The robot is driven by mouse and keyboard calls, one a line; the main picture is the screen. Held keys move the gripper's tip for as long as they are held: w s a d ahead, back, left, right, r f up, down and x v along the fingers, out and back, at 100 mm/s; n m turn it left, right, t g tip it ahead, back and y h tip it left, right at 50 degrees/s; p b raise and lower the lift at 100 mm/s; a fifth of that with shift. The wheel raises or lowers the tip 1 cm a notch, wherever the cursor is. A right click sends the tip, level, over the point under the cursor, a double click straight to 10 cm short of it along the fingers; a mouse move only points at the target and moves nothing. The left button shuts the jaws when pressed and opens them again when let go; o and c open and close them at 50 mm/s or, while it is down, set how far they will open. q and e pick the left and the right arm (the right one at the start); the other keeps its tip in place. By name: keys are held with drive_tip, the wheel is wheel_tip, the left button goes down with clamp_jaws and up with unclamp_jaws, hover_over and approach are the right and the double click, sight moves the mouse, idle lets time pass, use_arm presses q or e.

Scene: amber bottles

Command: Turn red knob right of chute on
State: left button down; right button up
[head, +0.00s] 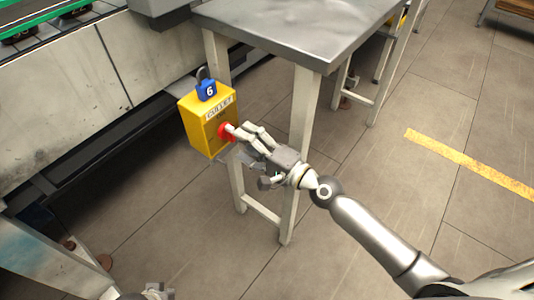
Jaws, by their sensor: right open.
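The red knob (224,131) sits on the front face of a yellow box (195,127), which has a label plate and a blue padlock marked 6 (207,90) on top. The box is beside a leg of a metal table. My right gripper (236,139) is at the knob, with its fingertips at or very near the knob's right side. Its fingers partly cover the knob, and I cannot tell whether they touch it. The gripper is open. No chute can be made out for sure.
A grey metal table (290,28) with pale legs stands just behind and right of the box. A conveyor with a worn white side panel (60,100) runs along the left. The tiled floor (400,200) at right is clear, with a yellow stripe (470,163).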

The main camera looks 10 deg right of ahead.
drive_tip(key=v, duration=0.8)
drive_tip(key=shift+s+a, duration=0.1)
idle(0.4)
